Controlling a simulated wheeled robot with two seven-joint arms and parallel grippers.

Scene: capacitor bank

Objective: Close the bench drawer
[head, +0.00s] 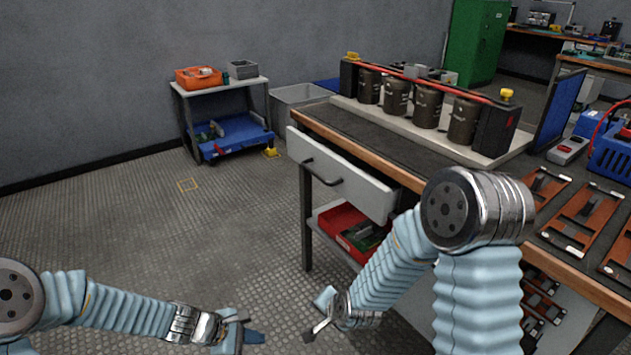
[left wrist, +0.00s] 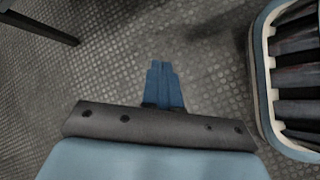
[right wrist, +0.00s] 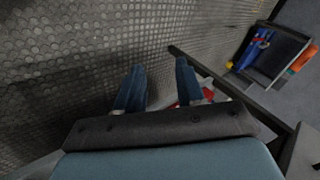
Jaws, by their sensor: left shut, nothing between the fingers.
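The bench drawer (head: 362,188) has a pale front with a dark bar handle (head: 320,170). It stands pulled out from under the near-left side of the workbench (head: 400,172). My left gripper (head: 254,338) is shut and empty, low over the floor to the left of the bench and apart from the drawer. Its closed blue fingers show in the left wrist view (left wrist: 163,85). My right gripper (head: 317,316) is low in front of the bench, below the drawer and not touching it. In the right wrist view its two fingers (right wrist: 158,85) are spread with nothing between them.
A red bin (head: 345,226) sits on the shelf below the drawer. A capacitor bank (head: 425,105) stands on the bench top. A small cart (head: 222,125) with an orange box stands by the wall. The floor (head: 150,225) left of the bench is clear.

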